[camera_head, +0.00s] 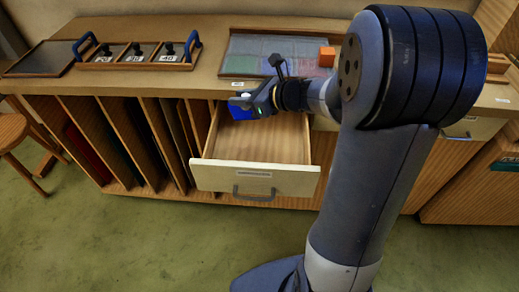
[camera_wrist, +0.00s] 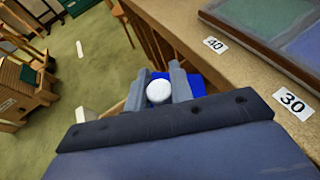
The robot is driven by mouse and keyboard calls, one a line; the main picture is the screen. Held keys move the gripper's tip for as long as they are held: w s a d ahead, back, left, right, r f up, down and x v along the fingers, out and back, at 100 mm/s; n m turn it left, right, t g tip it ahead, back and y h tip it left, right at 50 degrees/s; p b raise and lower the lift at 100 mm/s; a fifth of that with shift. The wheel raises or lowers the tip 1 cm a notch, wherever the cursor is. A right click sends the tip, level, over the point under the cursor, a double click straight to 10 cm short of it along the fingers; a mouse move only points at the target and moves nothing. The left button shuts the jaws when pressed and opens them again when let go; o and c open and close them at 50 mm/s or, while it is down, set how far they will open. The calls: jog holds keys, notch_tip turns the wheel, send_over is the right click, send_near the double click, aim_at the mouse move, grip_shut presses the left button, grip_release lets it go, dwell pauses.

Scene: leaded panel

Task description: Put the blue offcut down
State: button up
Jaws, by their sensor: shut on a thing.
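The blue offcut (camera_head: 240,110) is between the fingers of my gripper (camera_head: 243,102), which is shut on it. In the head view my gripper holds it above the back left part of an open wooden drawer (camera_head: 262,145). In the wrist view the blue offcut (camera_wrist: 194,86) shows around and between the two grey fingers of my gripper (camera_wrist: 160,84), with a white round thing in front of it. The gripper hides part of the offcut. The drawer floor that shows looks empty.
On the bench (camera_head: 205,75) lie a leaded panel (camera_head: 260,55) with an orange block (camera_head: 327,56) on it, and a tray (camera_head: 137,55) with blue handles at the left. Upright boards (camera_head: 120,140) stand in slots below. A stool (camera_head: 12,130) is far left.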

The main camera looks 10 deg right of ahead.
jog(key=n+g+y+b, duration=0.1)
jog(key=n+g+b, duration=0.1)
jog(key=b, duration=0.2)
send_over(245, 149)
notch_tip(245, 149, down, 5)
notch_tip(245, 149, down, 10)
jog(key=b, duration=0.3)
jog(key=shift+r, duration=0.15)
jog(key=shift+f, duration=0.25)
jog(key=o, duration=0.8)
jog(key=shift+o, duration=0.2)
jog(key=shift+r, duration=0.2)
jog(key=shift+p+v, duration=0.75)
jog(key=shift+v, duration=3.1)
jog(key=shift+f, duration=0.15)
